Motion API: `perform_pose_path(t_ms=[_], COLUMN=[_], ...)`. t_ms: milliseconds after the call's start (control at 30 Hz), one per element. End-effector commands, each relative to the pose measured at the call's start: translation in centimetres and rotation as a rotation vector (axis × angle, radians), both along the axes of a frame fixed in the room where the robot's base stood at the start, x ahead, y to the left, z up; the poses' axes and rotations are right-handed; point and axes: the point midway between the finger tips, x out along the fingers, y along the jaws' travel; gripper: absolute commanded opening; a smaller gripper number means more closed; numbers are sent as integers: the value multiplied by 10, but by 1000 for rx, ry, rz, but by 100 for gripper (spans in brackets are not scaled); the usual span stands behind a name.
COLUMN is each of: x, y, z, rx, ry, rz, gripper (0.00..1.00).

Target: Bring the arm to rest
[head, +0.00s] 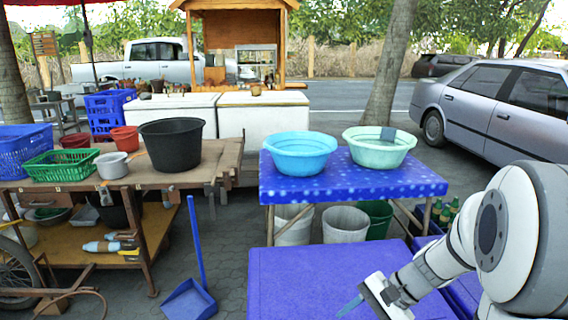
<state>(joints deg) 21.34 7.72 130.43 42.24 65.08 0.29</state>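My arm (500,235), white and grey, comes in from the right edge and reaches down and left. My gripper (352,305) is at the bottom, over the purple-blue box top (300,280). One narrow bluish piece shows at its tip; I cannot tell whether it is a finger or something held. The rest of the gripper's end is cut off or hidden, so its opening does not show.
A blue-clothed table (350,186) holds a blue basin (299,150) and a pale green basin (379,148). A wooden table on the left holds a black tub (171,143), baskets and pots. A blue dustpan (188,301) stands on the paving. Bottles (442,212) stand beside my arm.

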Motion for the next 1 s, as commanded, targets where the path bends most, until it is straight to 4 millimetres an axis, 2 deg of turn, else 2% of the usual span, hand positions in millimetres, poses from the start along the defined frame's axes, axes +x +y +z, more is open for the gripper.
perform_pose_path(t_ms=[33,100,300,500,667,1000], x=[-14,-32,-73,-95,-101,-102], y=[7,12,12,4,1,0], z=[31,53,115,160,173,173], rx=[-73,-174,-457,-671,-751,-764], ry=[-39,-87,-256,-409,-471,-479], rz=[81,184,461,656,724,735], gripper=[45,45,45,45,45,45])
